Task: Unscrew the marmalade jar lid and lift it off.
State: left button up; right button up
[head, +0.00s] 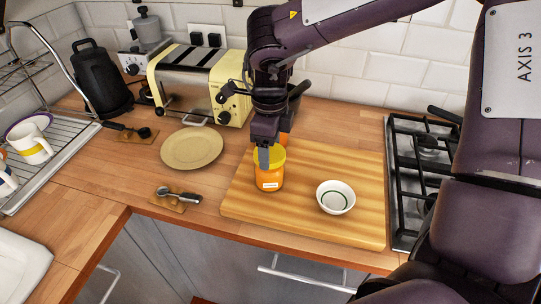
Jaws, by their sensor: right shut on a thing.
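The marmalade jar (269,182) is orange with a pale label and stands upright at the left part of the wooden board. Its yellow lid (277,154) sits on top of it. My right gripper (264,158) comes down from above and is shut on the lid. The fingers hide part of the lid, and I cannot tell how tightly the lid is seated on the jar. My left gripper is not in view.
The wooden board (363,228) also bears a white bowl (335,197) right of the jar. A beige plate (192,148), a cream toaster (197,82) and a spoon on a small board (178,196) are to the left. A gas hob (402,180) is right.

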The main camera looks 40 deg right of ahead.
jog(key=shift+r, duration=0.1)
jog(key=shift+r+p, duration=1.5)
jog(key=shift+r, duration=0.6)
jog(key=shift+d, duration=0.1)
